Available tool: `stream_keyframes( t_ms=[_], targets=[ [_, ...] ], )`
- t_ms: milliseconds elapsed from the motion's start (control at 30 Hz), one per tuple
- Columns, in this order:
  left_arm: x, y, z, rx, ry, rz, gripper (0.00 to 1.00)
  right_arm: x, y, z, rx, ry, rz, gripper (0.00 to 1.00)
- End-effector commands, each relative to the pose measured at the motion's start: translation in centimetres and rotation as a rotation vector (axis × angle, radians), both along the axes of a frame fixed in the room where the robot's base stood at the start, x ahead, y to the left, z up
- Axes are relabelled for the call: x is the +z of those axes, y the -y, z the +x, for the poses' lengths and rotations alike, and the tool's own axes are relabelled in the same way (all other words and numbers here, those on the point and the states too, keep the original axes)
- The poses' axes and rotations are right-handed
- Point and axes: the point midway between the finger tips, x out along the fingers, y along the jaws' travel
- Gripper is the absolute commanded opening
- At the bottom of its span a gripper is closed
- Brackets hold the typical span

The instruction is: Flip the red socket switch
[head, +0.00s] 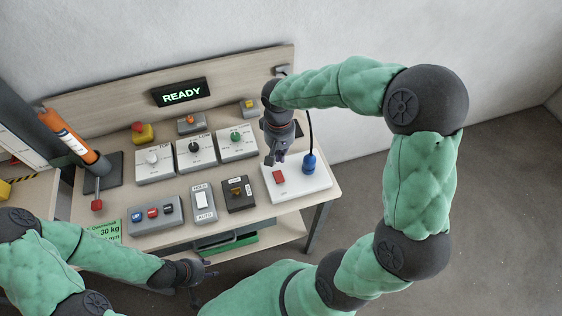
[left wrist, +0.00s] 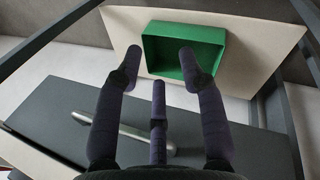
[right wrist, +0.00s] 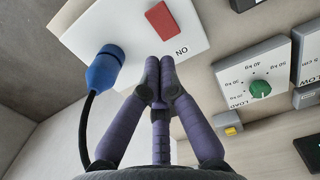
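The red socket switch (head: 279,176) sits on a white socket panel (head: 312,186) at the right end of the bench. It also shows in the right wrist view (right wrist: 161,20), beside the letters "ON". My right gripper (head: 274,160) is over the panel, just behind the switch in the head view. In the right wrist view its fingertips (right wrist: 153,80) are together with nothing between them, a little short of the switch. My left gripper (head: 205,284) is low in front of the bench, its fingers spread and empty in the left wrist view (left wrist: 160,70).
A blue plug (head: 309,163) with a black cable is in the panel, to the right of the switch. A green knob box (head: 237,141) and a yellow-button box (head: 250,107) stand to the left. A green bin (left wrist: 184,50) is on the shelf below.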

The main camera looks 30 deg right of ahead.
Motion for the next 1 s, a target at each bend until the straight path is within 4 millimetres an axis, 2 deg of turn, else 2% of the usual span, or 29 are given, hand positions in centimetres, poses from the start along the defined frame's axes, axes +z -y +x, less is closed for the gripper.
stream_keyframes(
  t_ms=[33,200,400,1000],
  targets=[
    [0.4,0.0,0.0,0.0,0.0,0.0,0.4,1.3,0.0,0.3,0.0,0.004,0.0,0.0],
    [1.0,0.0,0.0,0.0,0.0,0.0,0.4,4.3,0.2,0.8,-0.001,0.003,0.0,0.0],
    [1.3,0.0,0.0,0.0,0.0,0.0,0.4,6.2,0.2,1.1,0.0,0.0,0.0,0.0],
    [1.4,0.0,0.0,0.0,0.0,0.0,0.4,6.6,0.3,1.1,0.0,-0.001,0.0,0.0]
  ],
)
